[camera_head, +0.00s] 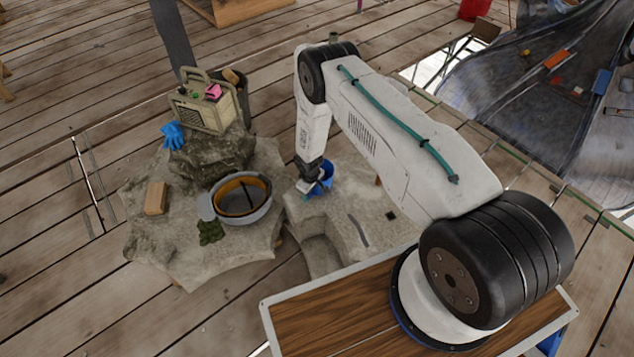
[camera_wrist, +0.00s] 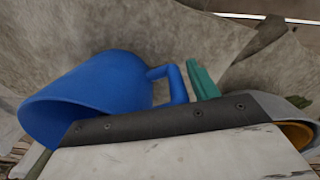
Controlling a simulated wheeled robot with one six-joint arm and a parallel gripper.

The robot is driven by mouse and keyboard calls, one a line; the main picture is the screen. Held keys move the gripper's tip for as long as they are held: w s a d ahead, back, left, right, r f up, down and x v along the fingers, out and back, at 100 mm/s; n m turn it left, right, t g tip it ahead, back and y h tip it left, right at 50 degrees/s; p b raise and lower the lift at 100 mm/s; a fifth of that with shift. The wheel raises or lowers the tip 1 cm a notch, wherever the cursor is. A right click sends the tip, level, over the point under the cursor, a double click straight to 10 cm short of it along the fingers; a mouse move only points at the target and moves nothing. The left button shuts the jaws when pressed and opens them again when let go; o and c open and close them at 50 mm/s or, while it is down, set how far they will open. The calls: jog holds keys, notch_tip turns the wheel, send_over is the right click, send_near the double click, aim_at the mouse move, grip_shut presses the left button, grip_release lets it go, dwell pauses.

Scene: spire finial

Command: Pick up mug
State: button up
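The blue mug (camera_head: 324,178) is on the pale stone slab, beneath the end of my arm in the head view. In the wrist view the mug (camera_wrist: 95,95) lies tilted across the picture, its wide rim toward the lower left and its handle toward the right. My gripper (camera_head: 308,188) is right at the mug in the head view. One teal finger shows in the wrist view just right of the handle, very close to it. The other finger is not clearly visible, so I cannot tell whether the gripper holds the mug. The gripper's body hides the mug's lower side.
A grey bowl-like vessel (camera_head: 262,214) with an orange inside stands left of the mug. A tan block (camera_head: 156,198), a blue glove (camera_head: 173,135) and a beige machine (camera_head: 205,106) on a dark rock (camera_head: 215,152) are farther left. The plank floor surrounds the stone.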

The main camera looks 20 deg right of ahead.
jog(key=c, duration=0.9)
jog(key=shift+r, duration=0.2)
